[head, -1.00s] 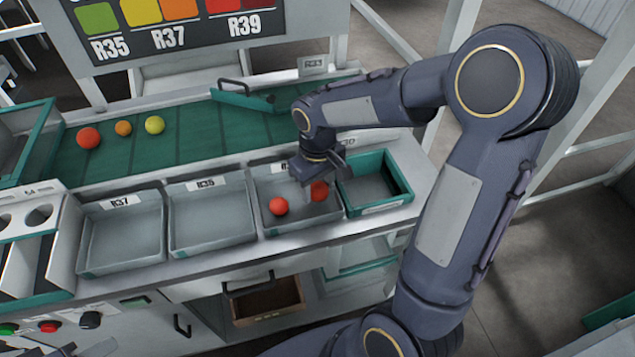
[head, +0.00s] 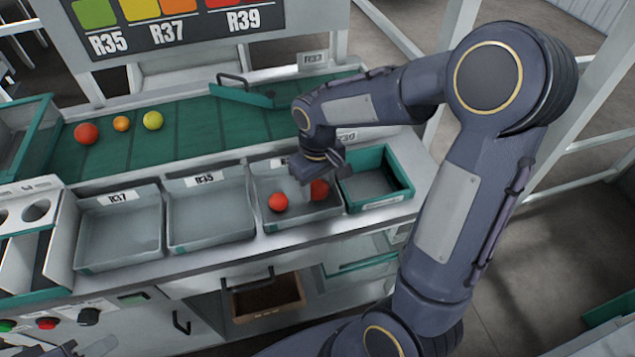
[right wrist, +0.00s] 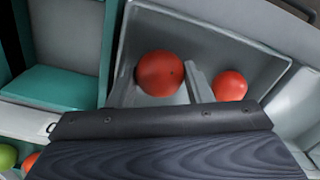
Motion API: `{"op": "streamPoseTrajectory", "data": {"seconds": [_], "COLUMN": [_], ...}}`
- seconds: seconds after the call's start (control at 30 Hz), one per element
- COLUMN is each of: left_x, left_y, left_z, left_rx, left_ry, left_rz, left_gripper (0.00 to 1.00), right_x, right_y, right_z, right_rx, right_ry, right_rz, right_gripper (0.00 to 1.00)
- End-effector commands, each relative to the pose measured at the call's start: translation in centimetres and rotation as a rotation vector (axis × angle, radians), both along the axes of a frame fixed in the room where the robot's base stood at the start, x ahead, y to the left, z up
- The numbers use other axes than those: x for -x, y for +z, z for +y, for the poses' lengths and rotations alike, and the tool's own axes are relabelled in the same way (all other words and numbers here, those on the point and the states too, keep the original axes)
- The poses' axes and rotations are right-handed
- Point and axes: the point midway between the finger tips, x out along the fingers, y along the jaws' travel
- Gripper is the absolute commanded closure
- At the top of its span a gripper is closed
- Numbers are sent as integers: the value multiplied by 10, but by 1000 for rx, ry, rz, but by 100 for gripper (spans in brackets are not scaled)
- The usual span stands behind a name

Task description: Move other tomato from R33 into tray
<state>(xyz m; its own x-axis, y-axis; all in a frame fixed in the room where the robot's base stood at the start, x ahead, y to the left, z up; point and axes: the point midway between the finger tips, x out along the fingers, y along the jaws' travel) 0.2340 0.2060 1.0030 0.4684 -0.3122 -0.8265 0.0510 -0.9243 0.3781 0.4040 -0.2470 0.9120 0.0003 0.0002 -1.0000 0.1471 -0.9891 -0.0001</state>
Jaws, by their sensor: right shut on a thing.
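My right gripper (head: 312,186) reaches down into the third grey bin (head: 302,221) from the left and is shut on a red tomato (head: 319,190). In the right wrist view this tomato (right wrist: 160,73) sits beside a pale finger, still low in the bin. A second red tomato (head: 278,202) lies loose to its left; it also shows in the right wrist view (right wrist: 230,85). The bin's label is mostly hidden by my gripper. A teal-rimmed tray (head: 350,208), empty where visible, stands just right of the bin. A dark part of my left gripper (head: 70,349) barely shows at the bottom left.
Grey bins marked R37 (head: 122,264) and R35 (head: 210,244) stand empty on the left. Behind them, a green belt (head: 195,128) carries a red, an orange and a yellow tomato. A teal gate (head: 243,95) crosses the belt near an R33 sign (head: 313,58).

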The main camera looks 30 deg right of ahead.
Motion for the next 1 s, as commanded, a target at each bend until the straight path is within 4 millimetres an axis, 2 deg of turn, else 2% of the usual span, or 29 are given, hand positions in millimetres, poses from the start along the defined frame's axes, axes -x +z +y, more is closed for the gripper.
{"op": "streamPoseTrajectory", "data": {"seconds": [0.57,0.6,0.77,0.93,1.0], "left_x": [0,0,0,0,0], "left_y": [-7,-7,-7,-7,-7], "left_z": [0,0,0,0,0], "left_rx": [0,0,0,0,0], "left_ry": [0,0,0,0,0], "left_rz": [0,0,0,0,0], "left_gripper": [64,64,64,64,64], "right_x": [0,0,0,0,0], "right_y": [-10,-9,-9,-9,-9], "right_z": [0,0,0,0,0], "right_rx": [0,0,0,0,0], "right_ry": [0,0,0,0,0], "right_rz": [0,0,0,0,0], "right_gripper": [65,50,30,29,37]}}
